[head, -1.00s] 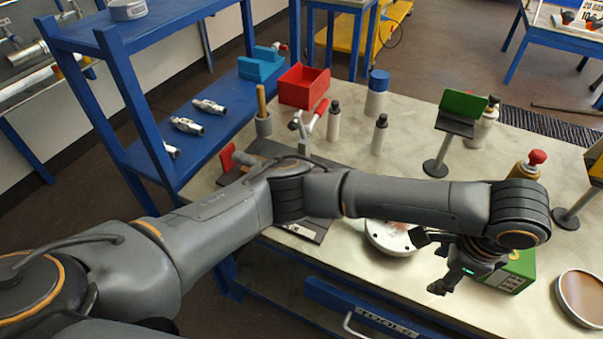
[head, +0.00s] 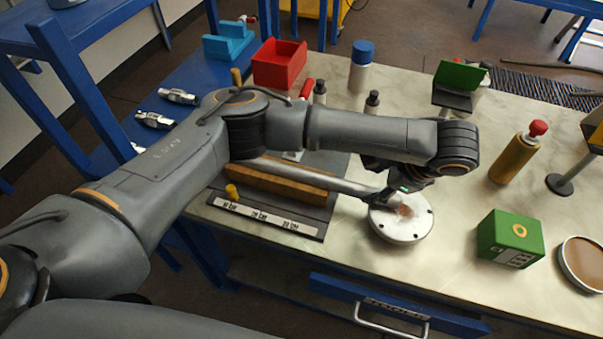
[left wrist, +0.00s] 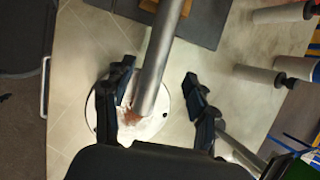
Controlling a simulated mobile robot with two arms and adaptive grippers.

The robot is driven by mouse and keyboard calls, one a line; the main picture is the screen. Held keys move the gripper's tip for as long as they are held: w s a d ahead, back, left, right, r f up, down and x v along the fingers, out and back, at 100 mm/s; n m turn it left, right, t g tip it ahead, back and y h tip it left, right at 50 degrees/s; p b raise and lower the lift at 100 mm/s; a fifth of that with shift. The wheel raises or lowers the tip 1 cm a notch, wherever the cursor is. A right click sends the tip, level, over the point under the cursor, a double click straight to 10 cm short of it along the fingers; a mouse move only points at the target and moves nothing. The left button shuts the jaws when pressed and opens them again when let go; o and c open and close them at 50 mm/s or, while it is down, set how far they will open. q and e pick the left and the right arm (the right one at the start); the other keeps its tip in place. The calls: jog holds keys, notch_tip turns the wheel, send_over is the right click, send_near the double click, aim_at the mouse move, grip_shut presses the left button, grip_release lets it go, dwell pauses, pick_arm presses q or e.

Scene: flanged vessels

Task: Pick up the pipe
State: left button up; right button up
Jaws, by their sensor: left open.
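The pipe (head: 325,179) is a long grey metal tube. It lies slanted on a wooden block on the bench, and its near end reaches over a round pale flange disc (head: 402,228) with a rusty centre. My left gripper (head: 388,188) is above this end, close to the disc. In the left wrist view its two dark fingers (left wrist: 158,88) are open, one on each side of the pipe (left wrist: 161,50), with a visible gap on the right. The flange (left wrist: 150,125) lies below. My arm hides part of the pipe's far end. My right gripper is not in view.
A green box (head: 510,238) and a round brown-filled dish (head: 582,262) stand to the right. A bottle with a red cap (head: 517,155) stands behind them. A red bin (head: 279,64) is at the back. The bench between flange and green box is clear.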

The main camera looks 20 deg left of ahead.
aim_at(364, 190)
pick_arm(q)
jog(key=shift+a+f+p, duration=0.3)
jog(key=shift+a+f, duration=0.05)
jog(key=shift+f, duration=0.55)
jog(key=x, duration=0.2)
jog(key=shift+w+a+f, duration=0.1)
jog(key=shift+f, duration=0.1)
jog(key=shift+w+a+f, duration=0.1)
jog(key=shift+f, duration=0.2)
jog(key=shift+c, duration=0.2)
jog(key=c, duration=0.7)
grip_shut()
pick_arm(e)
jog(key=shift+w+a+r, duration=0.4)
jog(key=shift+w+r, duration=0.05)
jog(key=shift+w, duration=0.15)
